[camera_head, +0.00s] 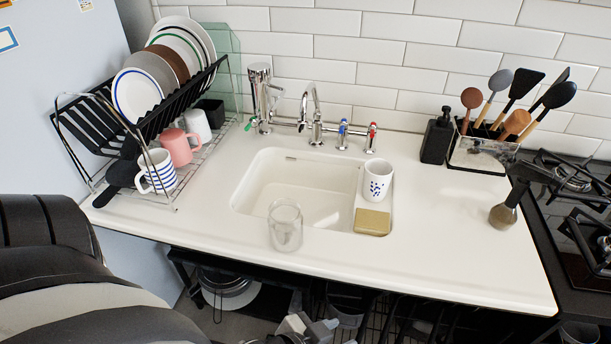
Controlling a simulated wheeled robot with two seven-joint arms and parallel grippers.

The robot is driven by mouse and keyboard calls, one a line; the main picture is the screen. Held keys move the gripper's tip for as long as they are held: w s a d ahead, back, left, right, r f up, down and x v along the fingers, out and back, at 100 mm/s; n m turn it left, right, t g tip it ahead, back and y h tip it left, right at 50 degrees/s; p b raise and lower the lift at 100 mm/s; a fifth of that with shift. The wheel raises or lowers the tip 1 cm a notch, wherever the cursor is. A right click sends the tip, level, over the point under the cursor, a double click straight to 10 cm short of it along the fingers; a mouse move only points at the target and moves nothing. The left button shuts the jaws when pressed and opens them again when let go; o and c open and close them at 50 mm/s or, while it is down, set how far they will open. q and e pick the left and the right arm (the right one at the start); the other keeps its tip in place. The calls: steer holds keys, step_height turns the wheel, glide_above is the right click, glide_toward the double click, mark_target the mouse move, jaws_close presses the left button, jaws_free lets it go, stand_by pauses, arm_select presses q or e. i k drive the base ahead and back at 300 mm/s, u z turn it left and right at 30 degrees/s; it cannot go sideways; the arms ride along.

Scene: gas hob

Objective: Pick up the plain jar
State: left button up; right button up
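The plain jar (285,228) is clear glass with no pattern. It stands upright at the front rim of the sink, its upper part seen against the basin. A large grey and black link of my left arm fills the lower left corner. A grey metal part that looks like my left gripper (305,329) shows at the bottom edge, below the counter front and apart from the jar. It is cut off by the frame, so its opening is unclear. My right gripper is not seen.
A white cup with blue marks (377,182) and a sponge (372,221) are right of the basin (285,190). The faucet (316,115) rises behind. A dish rack (150,130) with plates and mugs stands left. Soap and utensils are right. The front-right counter (460,255) is clear.

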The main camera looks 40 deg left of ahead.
mark_target(286, 225)
steer(key=k, duration=0.4)
steer(key=u, duration=1.15)
